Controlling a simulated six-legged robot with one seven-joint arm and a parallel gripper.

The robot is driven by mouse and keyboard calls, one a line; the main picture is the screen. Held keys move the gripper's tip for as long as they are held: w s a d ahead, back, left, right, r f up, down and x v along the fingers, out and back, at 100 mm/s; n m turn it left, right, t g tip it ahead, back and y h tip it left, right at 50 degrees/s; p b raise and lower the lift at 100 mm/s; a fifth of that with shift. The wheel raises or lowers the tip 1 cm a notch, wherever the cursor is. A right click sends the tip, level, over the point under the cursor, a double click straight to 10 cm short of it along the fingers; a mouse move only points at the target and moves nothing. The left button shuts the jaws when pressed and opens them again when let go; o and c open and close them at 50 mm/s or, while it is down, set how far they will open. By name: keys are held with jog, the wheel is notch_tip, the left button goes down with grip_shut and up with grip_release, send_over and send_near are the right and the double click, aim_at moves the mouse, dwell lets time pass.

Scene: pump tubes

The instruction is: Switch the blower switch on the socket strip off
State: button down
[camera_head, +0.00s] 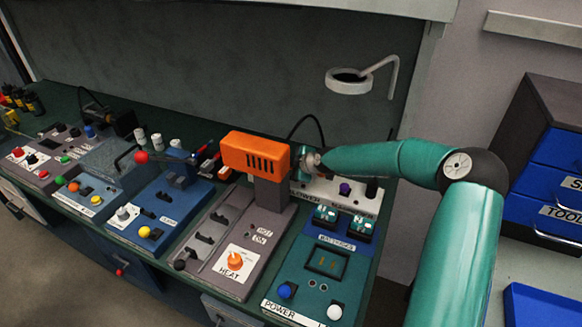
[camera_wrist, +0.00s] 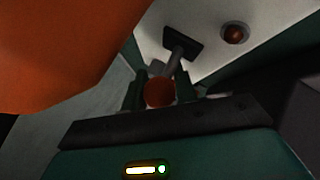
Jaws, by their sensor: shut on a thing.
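The white socket strip (camera_head: 367,201) stands at the back right of the bench, partly hidden by my gripper (camera_head: 306,163). Its label, partly covered, reads "LOWER". In the wrist view the strip's pale face (camera_wrist: 207,17) carries a toggle switch with a dark base, a grey stem (camera_wrist: 176,60) and a red-brown ball tip (camera_wrist: 160,92). My gripper's fingers stand on both sides of the ball tip, shut on it. The switch's on or off position cannot be told.
The orange heater housing (camera_head: 255,152) stands close left of my gripper and fills the wrist view's upper left. A purple knob (camera_head: 345,189) sits on the strip. The teal battery panel (camera_head: 325,262) lies in front. A ring on a bent arm (camera_head: 349,82) hangs above.

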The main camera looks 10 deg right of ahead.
jog(key=shift+s+a+f+n+t+h, duration=0.1)
jog(key=shift+s+n+t+h, duration=0.25)
jog(key=shift+t, duration=0.35)
jog(key=c, duration=1.1)
grip_release()
jog(key=shift+f, duration=0.1)
